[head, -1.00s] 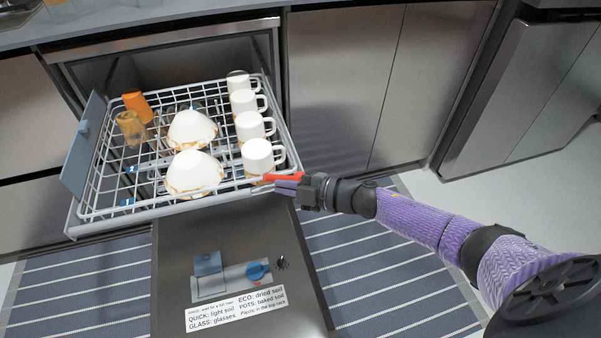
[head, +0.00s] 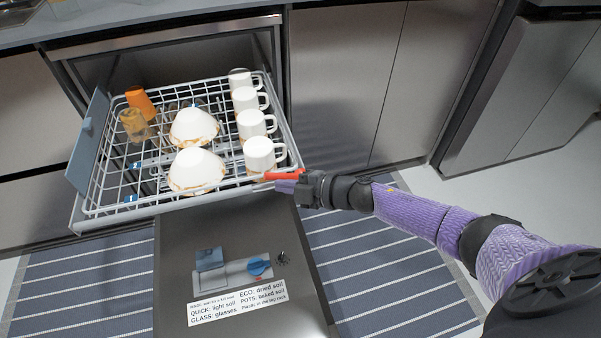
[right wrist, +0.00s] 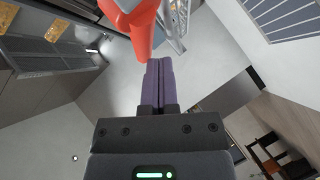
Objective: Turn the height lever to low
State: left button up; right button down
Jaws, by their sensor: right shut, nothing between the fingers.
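The height lever looks to be the red-orange bar (head: 284,175) at the right front corner of the dish rack (head: 98,212). It lies nearly level in the head view. Its rounded red-orange end (right wrist: 141,28) fills the top of the right wrist view. My right gripper (head: 283,187) is shut and empty, with purple fingers. Its fingertips (right wrist: 159,66) are just beside the lever; I cannot tell if they touch it. No low or high marking is readable. My left gripper is out of view.
The rack holds several white mugs (head: 258,154), white bowls (head: 196,168) and orange cups (head: 140,102). The open dishwasher door (head: 180,240) lies below it over a striped runner (head: 385,265). Steel cabinets (head: 345,80) stand behind.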

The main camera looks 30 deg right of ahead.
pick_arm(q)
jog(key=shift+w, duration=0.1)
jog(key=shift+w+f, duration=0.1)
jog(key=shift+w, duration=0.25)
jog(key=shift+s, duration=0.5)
